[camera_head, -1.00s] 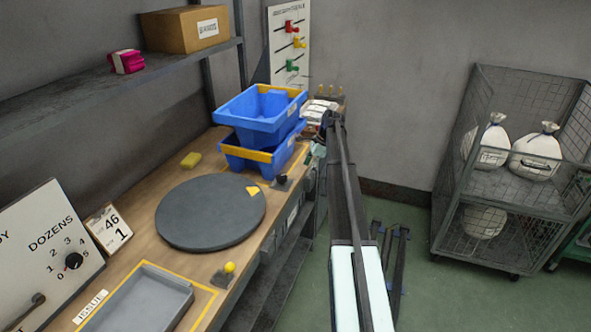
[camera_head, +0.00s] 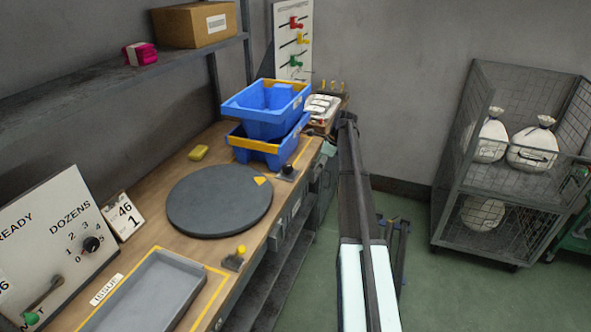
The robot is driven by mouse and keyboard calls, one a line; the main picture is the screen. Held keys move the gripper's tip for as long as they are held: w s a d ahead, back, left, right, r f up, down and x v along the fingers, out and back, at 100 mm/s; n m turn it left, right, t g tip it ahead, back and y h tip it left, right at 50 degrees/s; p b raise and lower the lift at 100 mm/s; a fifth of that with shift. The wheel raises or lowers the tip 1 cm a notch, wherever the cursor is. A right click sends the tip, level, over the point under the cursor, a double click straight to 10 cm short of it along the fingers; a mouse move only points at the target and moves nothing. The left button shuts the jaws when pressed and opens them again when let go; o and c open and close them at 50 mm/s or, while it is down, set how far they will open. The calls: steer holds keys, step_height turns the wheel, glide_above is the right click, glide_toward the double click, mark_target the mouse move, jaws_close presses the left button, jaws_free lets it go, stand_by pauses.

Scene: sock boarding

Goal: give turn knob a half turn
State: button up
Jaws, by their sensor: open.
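Which knob the task means is not marked. A black round knob (camera_head: 91,244) sits on the white DOZENS board at the left, among printed numbers. A small dark knob (camera_head: 287,171) stands at the bench's front edge, just right of the dark round turntable (camera_head: 218,202). The turntable lies flat, with a yellow mark (camera_head: 262,181) near its rim at the far right. My arm reaches up through the middle of the picture, right of the bench. My gripper cannot be made out beyond the arm's far end.
Two stacked blue bins (camera_head: 264,110) stand behind the turntable. A yellow-topped control (camera_head: 240,251) is on the bench edge by the grey ISSUE tray (camera_head: 158,299). A wire cage (camera_head: 463,190) with white sacks stands right; green floor lies between.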

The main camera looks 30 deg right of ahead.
mark_target(288, 166)
steer(key=w+a+p, duration=0.1)
steer(key=w+a, duration=0.1)
steer(key=a, duration=0.1)
steer(key=w+a, duration=0.3)
steer(key=w+a+p, duration=0.1)
steer(key=w+a, duration=0.1)
steer(key=shift+w+a+p, duration=0.3)
steer(key=shift+a+p, duration=0.05)
steer(key=shift+a, duration=0.05)
steer(key=shift+x, duration=0.95)
steer(key=shift+w+a+f, duration=0.15)
steer(key=shift+a+f, duration=0.15)
steer(key=shift+f, duration=0.35)
steer(key=c, duration=1.2)
